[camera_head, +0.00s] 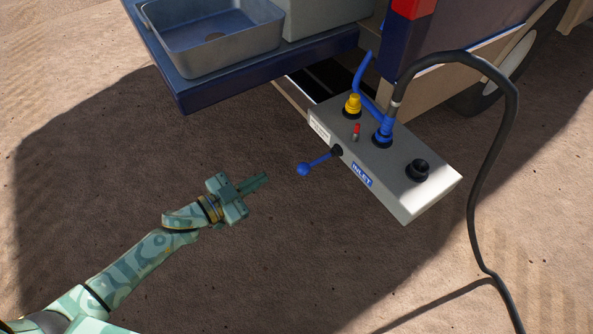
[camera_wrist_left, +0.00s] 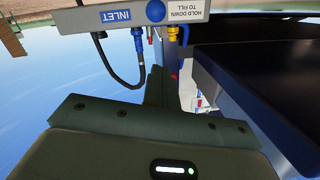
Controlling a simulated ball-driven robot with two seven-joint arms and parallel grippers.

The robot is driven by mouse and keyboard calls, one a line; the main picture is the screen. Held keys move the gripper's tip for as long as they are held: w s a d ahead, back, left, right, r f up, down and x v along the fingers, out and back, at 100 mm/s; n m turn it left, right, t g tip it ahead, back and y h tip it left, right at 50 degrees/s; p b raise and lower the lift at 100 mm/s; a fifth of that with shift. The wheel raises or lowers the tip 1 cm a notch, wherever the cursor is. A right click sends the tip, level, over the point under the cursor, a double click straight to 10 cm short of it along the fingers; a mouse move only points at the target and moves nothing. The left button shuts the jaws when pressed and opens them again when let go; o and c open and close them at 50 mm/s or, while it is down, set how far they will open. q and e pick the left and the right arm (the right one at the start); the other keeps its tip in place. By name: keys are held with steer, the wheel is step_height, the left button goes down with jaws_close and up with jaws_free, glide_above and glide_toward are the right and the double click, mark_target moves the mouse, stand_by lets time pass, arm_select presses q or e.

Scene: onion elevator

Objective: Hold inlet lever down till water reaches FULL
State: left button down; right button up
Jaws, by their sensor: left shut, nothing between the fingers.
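The inlet lever (camera_head: 318,162) is a thin blue rod with a ball knob (camera_head: 303,169). It sticks out to the left from the grey box (camera_head: 395,185) beside the blue INLET label (camera_head: 361,175). My left gripper (camera_head: 264,178) is shut and empty, a short way left of the knob and apart from it. In the left wrist view the box appears upside down, with the blue knob (camera_wrist_left: 155,11) and a "HOLD DOWN TO FILL" label (camera_wrist_left: 186,14) beyond my shut fingers (camera_wrist_left: 162,84). No FULL mark or water level is visible. My right gripper is not in view.
A yellow fitting (camera_head: 352,106), a small red-tipped switch (camera_head: 357,131) and a blue hose fitting (camera_head: 383,132) stand on the box. A black hose (camera_head: 512,110) loops down at the right. A metal basin (camera_head: 213,45) sits on a blue shelf above. Open sandy ground surrounds my left arm.

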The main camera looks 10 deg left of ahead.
arm_select(q)
steer(key=shift+s+d+r+n+h, duration=0.3)
steer(key=shift+d+r+h, duration=0.15)
steer(key=shift+h, duration=0.05)
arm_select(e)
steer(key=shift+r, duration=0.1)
